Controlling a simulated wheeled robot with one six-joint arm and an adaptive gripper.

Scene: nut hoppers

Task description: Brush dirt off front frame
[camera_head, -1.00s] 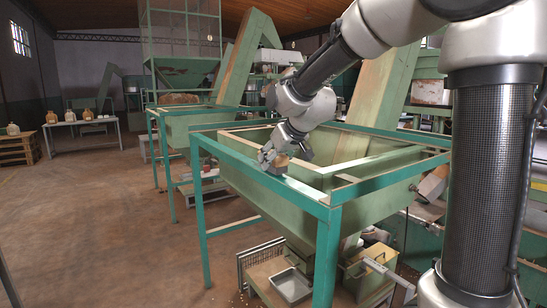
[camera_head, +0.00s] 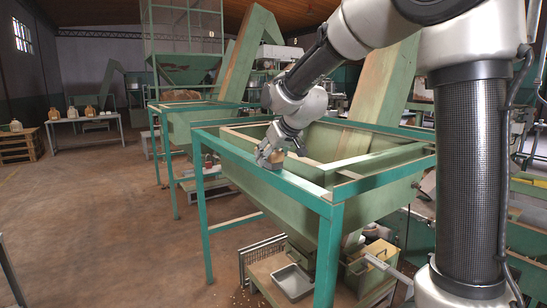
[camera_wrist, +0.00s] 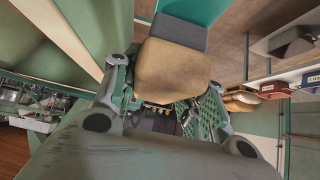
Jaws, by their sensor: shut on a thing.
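The front frame (camera_head: 245,168) is the teal top rail of the nearest green hopper (camera_head: 290,210), running from its left corner post to the near corner post. My gripper (camera_head: 269,158) is at the middle of this rail, shut on a brush. In the wrist view my gripper (camera_wrist: 167,78) holds the brush's tan wooden block (camera_wrist: 172,72) between its fingers. The grey bristle end (camera_wrist: 180,33) points away from the wrist, at the teal rail (camera_wrist: 197,9). I cannot tell whether the bristles touch it. No dirt can be made out on the rail.
A metal tray (camera_head: 292,282) sits on a low stand under the hopper. A second hopper (camera_head: 185,125) stands behind. A table with bottles (camera_head: 90,118) is at the far left. The brown floor (camera_head: 100,220) to the left is clear.

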